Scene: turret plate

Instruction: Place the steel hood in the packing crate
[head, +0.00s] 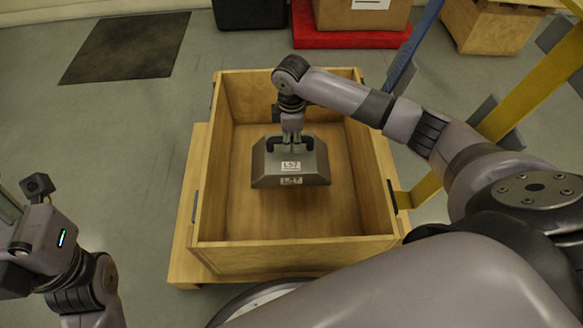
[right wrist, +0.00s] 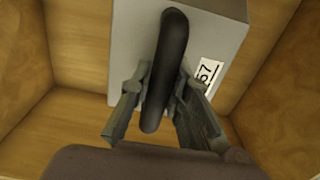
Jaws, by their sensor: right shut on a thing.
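The steel hood (head: 290,172) is a grey box with sloped sides, a dark handle on top and white labels on its front. It is inside the wooden packing crate (head: 203,185), near the middle, with the crate walls around it. I cannot tell whether it touches the crate floor. My right gripper (head: 291,140) is shut on the hood's handle from above. In the right wrist view the fingers (right wrist: 158,105) are on both sides of the black handle, with the hood (right wrist: 200,45) beyond. My left gripper (head: 15,255) is partly in view at the left edge, away from the crate; its fingers are not clear.
The crate stands on a wooden base (head: 187,250). A red platform with a cardboard box (head: 362,12) and a black case (head: 250,12) are behind it. A yellow post (head: 530,75) rises at the right. A dark mat (head: 128,47) lies on open floor at the left.

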